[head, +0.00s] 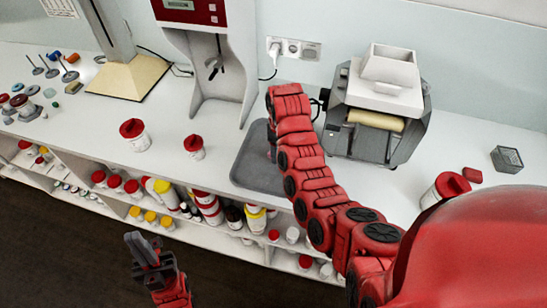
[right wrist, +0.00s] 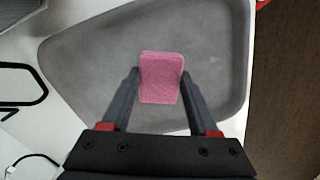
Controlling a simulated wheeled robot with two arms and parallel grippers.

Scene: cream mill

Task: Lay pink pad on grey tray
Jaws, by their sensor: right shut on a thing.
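The pink pad (right wrist: 161,77) is between the two fingers of my right gripper (right wrist: 161,88) in the right wrist view, and the gripper is shut on it. Behind the pad is the grey tray (right wrist: 90,62). I cannot tell whether the pad touches the tray or is held above it. In the head view the grey tray (head: 256,178) lies on the white counter, partly covered by my right arm. The arm hides the pad and most of the right gripper there. My left gripper (head: 143,243) is open and empty, low in front of the shelves.
A grey mill with a white hopper (head: 385,85) stands right of the tray. A white and red machine (head: 205,50) stands behind it. Red-lidded jars (head: 134,135) stand to the left. Shelves below hold several bottles. The counter's front edge is close to the tray.

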